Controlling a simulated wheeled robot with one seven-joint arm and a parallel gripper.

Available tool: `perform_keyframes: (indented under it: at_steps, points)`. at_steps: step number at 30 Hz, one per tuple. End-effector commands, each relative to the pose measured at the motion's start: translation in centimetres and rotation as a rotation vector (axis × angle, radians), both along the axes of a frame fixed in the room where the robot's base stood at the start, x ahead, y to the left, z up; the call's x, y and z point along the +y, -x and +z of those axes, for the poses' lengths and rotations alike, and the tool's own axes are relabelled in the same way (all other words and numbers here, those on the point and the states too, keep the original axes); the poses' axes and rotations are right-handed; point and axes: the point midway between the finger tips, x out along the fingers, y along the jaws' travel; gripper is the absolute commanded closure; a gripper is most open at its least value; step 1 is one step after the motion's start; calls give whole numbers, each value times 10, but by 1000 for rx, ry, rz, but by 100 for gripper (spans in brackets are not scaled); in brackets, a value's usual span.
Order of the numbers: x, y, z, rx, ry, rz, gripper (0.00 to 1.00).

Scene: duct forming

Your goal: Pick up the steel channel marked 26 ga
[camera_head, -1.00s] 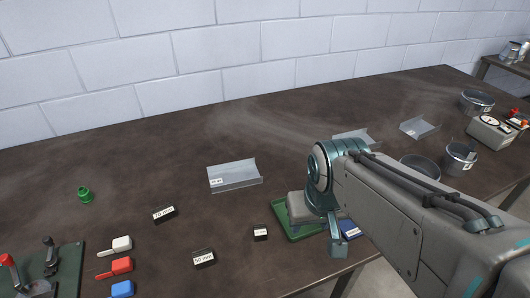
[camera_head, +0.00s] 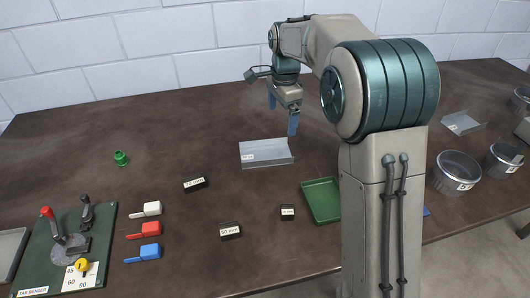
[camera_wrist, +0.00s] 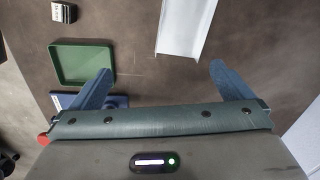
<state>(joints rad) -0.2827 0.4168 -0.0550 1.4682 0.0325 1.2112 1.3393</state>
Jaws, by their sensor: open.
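A shallow grey steel channel (camera_head: 266,152) lies flat on the table, left of and behind the green tray. It has a white label at its left end, too small to read for certain. In the wrist view a light channel (camera_wrist: 182,28) shows at the top, partly cut off by the frame edge. My gripper (camera_head: 282,112) is open and empty, above and just behind the channel's right end. In the wrist view its blue fingers (camera_wrist: 160,70) are spread wide, with the channel beyond them.
A green tray (camera_head: 320,200) also shows in the wrist view (camera_wrist: 84,64). Black labelled blocks (camera_head: 195,184) lie in front of the channel. Another channel (camera_head: 461,123) and metal pots (camera_head: 458,172) are at right. A tab bender (camera_head: 66,245) is at left.

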Motion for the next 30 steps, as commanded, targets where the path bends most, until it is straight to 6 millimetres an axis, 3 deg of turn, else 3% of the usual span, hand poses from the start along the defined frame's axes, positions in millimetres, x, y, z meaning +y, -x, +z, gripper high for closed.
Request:
perform_keyframes:
  at_steps: [3, 9, 14, 24, 30]
  points:
    - [25, -25, -20, 25, 5, -115, 0]
    - [47, -44, -37, 43, 12, -232, 0]
    - [51, -46, -54, 49, 15, -256, 0]
    - [50, -46, -115, 49, 14, -254, 0]
    - [50, -46, -129, 46, 14, -254, 0]
